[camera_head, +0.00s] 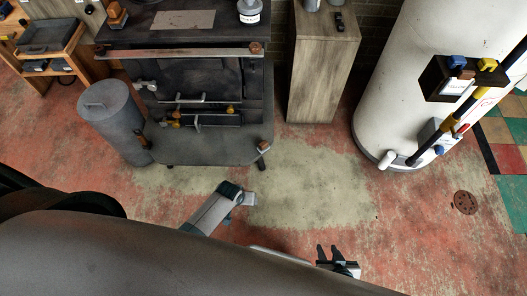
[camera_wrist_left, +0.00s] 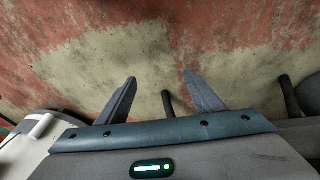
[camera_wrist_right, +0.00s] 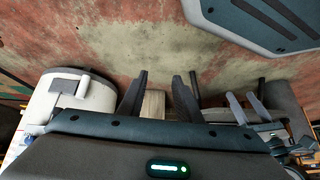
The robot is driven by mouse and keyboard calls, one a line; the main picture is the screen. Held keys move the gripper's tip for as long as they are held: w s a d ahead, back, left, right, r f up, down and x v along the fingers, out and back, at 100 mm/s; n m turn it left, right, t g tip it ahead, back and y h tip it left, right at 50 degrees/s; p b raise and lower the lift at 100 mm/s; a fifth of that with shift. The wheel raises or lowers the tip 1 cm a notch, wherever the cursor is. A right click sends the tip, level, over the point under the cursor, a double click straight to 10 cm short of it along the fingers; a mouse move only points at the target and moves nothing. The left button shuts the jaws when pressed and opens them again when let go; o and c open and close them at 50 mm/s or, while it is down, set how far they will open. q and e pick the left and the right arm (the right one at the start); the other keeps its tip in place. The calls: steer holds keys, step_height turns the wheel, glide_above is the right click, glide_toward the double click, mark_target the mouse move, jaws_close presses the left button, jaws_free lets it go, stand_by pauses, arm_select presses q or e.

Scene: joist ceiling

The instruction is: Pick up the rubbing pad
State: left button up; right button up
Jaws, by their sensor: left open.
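I cannot make out a rubbing pad for certain. A small orange-brown block (camera_head: 117,15) on the left of the dark stove top is too small to identify. My right gripper (camera_head: 333,254) is low over the red floor at bottom centre, its dark fingers apart and empty; they also show in the right wrist view (camera_wrist_right: 160,82). My left gripper (camera_wrist_left: 160,85) is open and empty above the worn floor in the left wrist view. In the head view, a grey arm link of mine ends over the pale floor patch. Both grippers are well away from the stove top.
A dark stove (camera_head: 190,60) stands at the back left, with a grey cylinder (camera_head: 112,118) beside it. A wooden cabinet (camera_head: 322,70) stands right of it. A white tank (camera_head: 385,105) with pipes is at the right. The pale floor patch (camera_head: 305,185) between is clear.

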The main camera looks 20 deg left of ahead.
arm_select(q)
steer(key=w+r+n+b, duration=0.1)
steer(key=w+n+b, duration=0.25)
steer(key=w, duration=0.65)
step_height(320, 180, up, 14)
steer(key=r+n+g+b, duration=0.1)
steer(key=n+g+b, duration=0.2)
steer(key=n+b, duration=0.45)
glide_above(264, 143)
steer(key=b, duration=0.2)
steer(key=m, duration=0.2)
steer(key=shift+s+d+f+y+p, duration=0.1)
steer(key=shift+f+y+p, duration=0.2)
steer(key=shift+y, duration=0.1)
arm_select(e)
steer(key=w+a+r+t+y, duration=0.1)
steer(key=w+a+r+t, duration=0.1)
steer(key=r, duration=0.7)
steer(key=w+a+r+t+y, duration=0.1)
steer(key=w+a+r+t, duration=0.1)
steer(key=r, duration=0.6)
steer(key=shift+w+a+r+t, duration=0.25)
steer(key=shift+w+r+t, duration=0.1)
steer(key=shift+w, duration=0.25)
arm_select(q)
steer(key=shift+f, duration=0.1)
